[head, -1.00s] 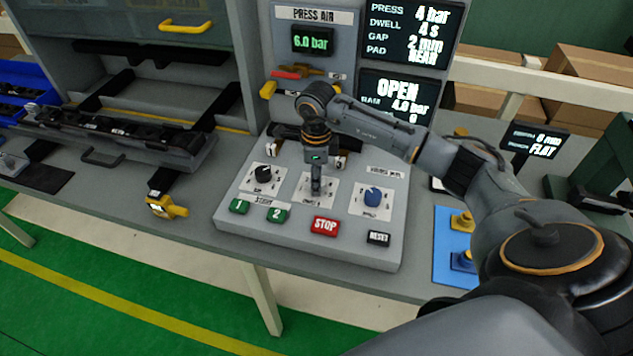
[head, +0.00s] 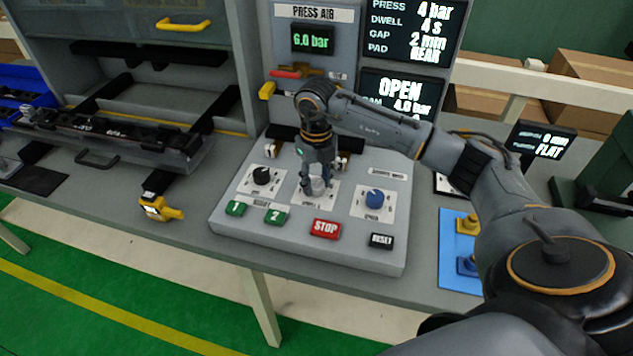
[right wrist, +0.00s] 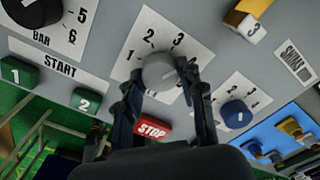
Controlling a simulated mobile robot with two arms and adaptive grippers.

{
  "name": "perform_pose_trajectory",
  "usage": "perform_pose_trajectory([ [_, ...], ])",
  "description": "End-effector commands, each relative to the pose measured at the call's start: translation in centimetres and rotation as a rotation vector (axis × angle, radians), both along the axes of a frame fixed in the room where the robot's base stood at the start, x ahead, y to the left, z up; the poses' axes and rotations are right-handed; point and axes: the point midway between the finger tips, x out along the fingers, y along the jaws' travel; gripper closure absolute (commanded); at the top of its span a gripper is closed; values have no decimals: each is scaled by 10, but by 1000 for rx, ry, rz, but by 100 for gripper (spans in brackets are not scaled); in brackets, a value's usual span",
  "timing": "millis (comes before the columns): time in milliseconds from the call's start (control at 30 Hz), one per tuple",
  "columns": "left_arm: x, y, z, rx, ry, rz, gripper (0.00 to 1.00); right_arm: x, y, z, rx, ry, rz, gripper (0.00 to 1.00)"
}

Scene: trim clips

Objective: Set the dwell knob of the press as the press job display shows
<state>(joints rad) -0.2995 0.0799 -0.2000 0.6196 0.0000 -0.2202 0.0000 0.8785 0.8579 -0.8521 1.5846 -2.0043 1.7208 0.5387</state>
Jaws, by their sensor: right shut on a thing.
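The press job display (head: 412,30) at the top reads press 4 bar, dwell 4 s, gap 2 mm, pad rear. The dwell knob, the grey middle knob (head: 318,187), sits on a white scale plate on the sloped control panel (head: 240,215). In the right wrist view the grey knob (right wrist: 159,71) has the numbers 1, 2 and 3 readable around it; I cannot clearly tell where its mark points. My right gripper (head: 317,182) is shut on this knob, with one finger on each side of it (right wrist: 163,82). My left gripper is not in view.
A black knob (head: 262,176) is to the left and a blue knob (head: 375,197) to the right. In front are green buttons 1 (head: 235,208) and 2 (head: 275,216), a red STOP button (head: 325,229) and a black RESET button (head: 381,241).

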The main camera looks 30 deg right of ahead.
Motion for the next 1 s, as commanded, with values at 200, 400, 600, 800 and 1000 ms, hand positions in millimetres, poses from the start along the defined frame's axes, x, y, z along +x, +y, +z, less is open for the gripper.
perform_pose_trajectory([
  [200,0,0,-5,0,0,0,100,0,0,0,0,-2,-167,93],
  [400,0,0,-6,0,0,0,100,0,0,0,0,-1,-275,93],
  [600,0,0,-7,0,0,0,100,0,0,0,0,-1,-336,93],
  [800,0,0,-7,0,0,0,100,0,0,0,0,-1,-357,93],
  [1000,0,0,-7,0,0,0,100,0,0,1,0,-1,-359,93],
])
